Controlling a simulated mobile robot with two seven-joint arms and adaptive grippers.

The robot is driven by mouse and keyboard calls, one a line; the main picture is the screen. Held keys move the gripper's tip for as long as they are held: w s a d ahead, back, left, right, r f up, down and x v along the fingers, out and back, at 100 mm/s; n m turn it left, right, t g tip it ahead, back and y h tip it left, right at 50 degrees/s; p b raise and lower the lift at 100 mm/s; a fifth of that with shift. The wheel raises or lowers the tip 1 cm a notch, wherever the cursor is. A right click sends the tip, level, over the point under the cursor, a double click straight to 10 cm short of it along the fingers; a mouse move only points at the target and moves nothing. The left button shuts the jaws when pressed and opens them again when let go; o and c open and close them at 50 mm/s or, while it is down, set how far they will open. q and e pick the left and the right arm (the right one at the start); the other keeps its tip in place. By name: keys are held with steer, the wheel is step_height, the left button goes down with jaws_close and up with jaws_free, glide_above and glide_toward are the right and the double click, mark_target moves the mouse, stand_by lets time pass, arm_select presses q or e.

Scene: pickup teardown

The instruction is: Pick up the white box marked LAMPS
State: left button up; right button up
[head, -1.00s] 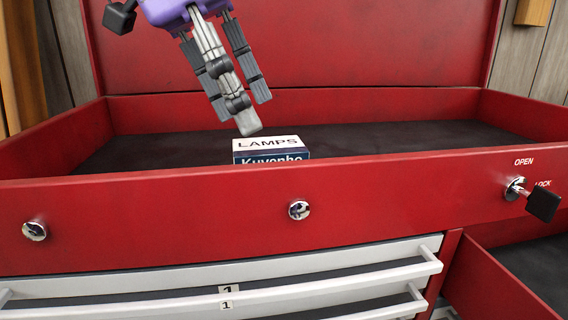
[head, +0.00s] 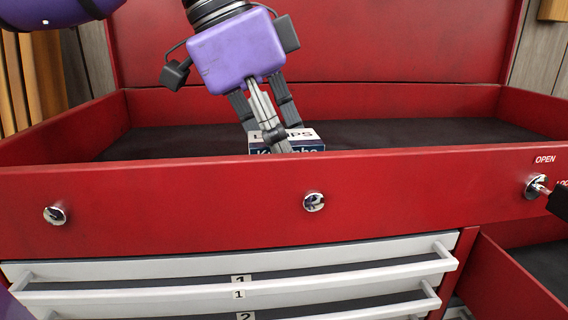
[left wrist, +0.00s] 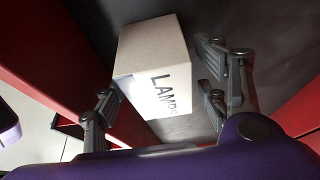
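The white box marked LAMPS (head: 305,133) has a blue front band. It lies inside the red top tray of the tool chest, just behind the front wall, which hides its lower part. My left gripper (head: 272,128) is over it, and its fingers cover part of the lettering. In the left wrist view the box (left wrist: 152,60) is between the spread fingers of my left gripper (left wrist: 160,100). A gap shows between the box and the right-hand fingers; I cannot tell whether the left-hand finger touches it.
The red tray's front wall (head: 180,205) stands between me and the box. The dark tray floor (head: 420,133) is clear to the right. The raised red lid (head: 400,45) is behind. A key (head: 541,188) sticks out at the right. White-fronted drawers (head: 380,277) are below.

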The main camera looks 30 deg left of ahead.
arm_select(q)
steer(key=c, duration=1.4)
steer(key=shift+c, duration=0.2)
